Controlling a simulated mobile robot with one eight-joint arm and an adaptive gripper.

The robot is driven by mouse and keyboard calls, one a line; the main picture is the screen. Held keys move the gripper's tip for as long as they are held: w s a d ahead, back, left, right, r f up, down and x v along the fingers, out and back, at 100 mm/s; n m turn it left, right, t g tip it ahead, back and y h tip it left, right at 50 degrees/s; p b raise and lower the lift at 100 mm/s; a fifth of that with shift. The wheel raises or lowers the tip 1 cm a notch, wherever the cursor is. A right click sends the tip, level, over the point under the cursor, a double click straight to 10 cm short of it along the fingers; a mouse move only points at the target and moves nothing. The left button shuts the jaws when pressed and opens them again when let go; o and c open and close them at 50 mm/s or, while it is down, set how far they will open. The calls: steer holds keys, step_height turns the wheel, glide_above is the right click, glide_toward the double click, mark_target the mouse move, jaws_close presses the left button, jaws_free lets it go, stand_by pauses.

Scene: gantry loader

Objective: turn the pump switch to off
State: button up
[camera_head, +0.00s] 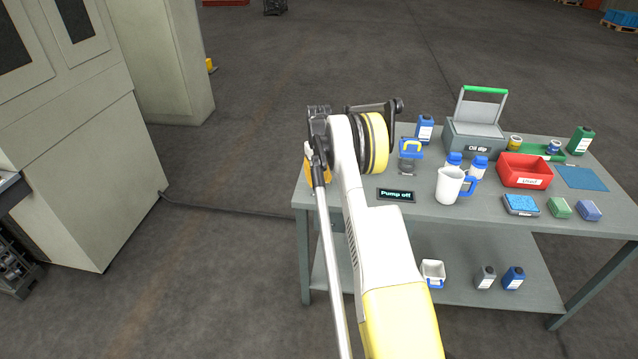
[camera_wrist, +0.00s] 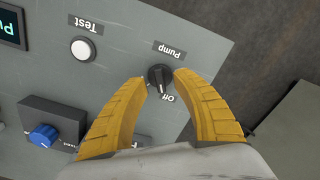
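The pump switch (camera_wrist: 159,77) is a round black knob on a grey panel in the wrist view, between the labels "Pump" and "Off", which appear upside down. A light mark on the knob seems to point to the "Off" side. My gripper (camera_wrist: 161,80) has its two yellow fingers spread, one on each side of the knob, very close to it; contact cannot be made out. In the head view part of a yellow finger (camera_head: 318,167) shows at the bench's left end; my arm hides the switch. A small display (camera_head: 396,195) reads "Pump off".
The panel also has a white Test button (camera_wrist: 83,49) and a blue knob (camera_wrist: 44,136) on a dark block. The grey bench (camera_head: 470,222) holds a white jug (camera_head: 450,186), a red bin (camera_head: 525,172), bottles and a grey caddy (camera_head: 475,138). Floor left of the bench is clear.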

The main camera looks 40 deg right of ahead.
mark_target(319, 182)
step_height(319, 182, up, 11)
stand_by(0.3)
stand_by(0.4)
